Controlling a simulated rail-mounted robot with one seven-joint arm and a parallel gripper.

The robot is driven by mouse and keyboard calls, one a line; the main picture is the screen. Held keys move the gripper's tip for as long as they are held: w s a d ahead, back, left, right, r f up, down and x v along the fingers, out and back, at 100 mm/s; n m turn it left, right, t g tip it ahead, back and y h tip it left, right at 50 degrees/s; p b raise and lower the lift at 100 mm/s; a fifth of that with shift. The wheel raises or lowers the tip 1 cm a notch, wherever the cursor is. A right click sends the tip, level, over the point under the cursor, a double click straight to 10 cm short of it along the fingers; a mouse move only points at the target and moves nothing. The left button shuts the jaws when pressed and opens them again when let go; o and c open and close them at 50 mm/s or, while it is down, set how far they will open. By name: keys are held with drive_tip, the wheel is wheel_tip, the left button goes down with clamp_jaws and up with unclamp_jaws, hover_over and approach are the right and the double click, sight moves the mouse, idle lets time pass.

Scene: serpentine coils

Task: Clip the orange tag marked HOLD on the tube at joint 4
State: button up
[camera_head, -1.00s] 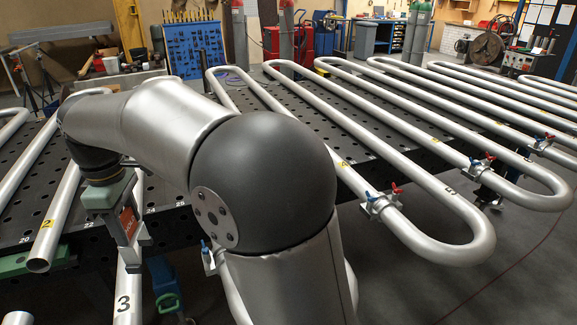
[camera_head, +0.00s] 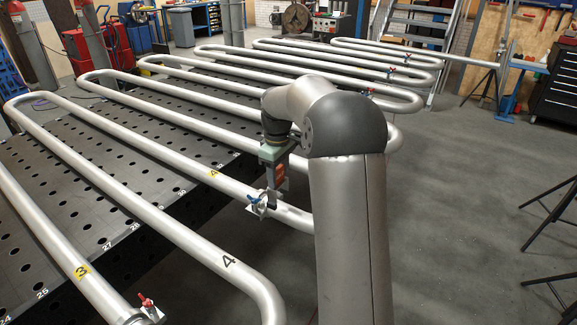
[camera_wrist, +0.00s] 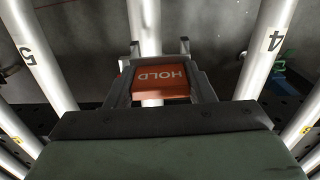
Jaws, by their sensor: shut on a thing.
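My gripper (camera_head: 272,190) is shut on the orange tag (camera_head: 279,173). In the wrist view the tag (camera_wrist: 160,78) reads HOLD, upside down, between the two fingers (camera_wrist: 160,70). The gripper points down near a tube (camera_head: 160,165) with a yellow label 4 (camera_head: 213,173), close to a clamp with a blue handle (camera_head: 255,200). In the wrist view a bare stretch of tube (camera_wrist: 150,25) runs behind the tag. Contact between tag and tube cannot be told. A black 4 (camera_head: 229,262) is on the neighbouring tube, which shows at right in the wrist view (camera_wrist: 270,50).
A tube marked 5 (camera_wrist: 30,60) is at left in the wrist view. A clamp with a red handle (camera_head: 147,302) sits at the near tube labelled 3 (camera_head: 80,272). The tubes lie over a perforated black table (camera_head: 120,190). Open floor (camera_head: 450,200) is at right.

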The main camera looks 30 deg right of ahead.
sight(289, 208)
drive_tip(key=shift+m, duration=0.3)
drive_tip(key=shift+d+f+b, duration=0.55)
drive_tip(key=shift+f+b, duration=0.45)
drive_tip(key=shift+f, duration=0.75)
drive_tip(key=shift+d+f+b, duration=0.5)
drive_tip(key=shift+f+b, duration=0.45)
drive_tip(key=shift+f, duration=0.8)
drive_tip(key=shift+d+f+b, duration=0.55)
drive_tip(key=shift+f+b, duration=0.45)
drive_tip(key=shift+f, duration=0.75)
drive_tip(key=shift+s+f, duration=0.1)
drive_tip(key=shift+f, duration=0.2)
drive_tip(key=o, duration=1.4)
drive_tip(key=shift+o, duration=0.2)
wheel_tip(289, 208, up, 18)
drive_tip(key=shift+f, duration=0.25)
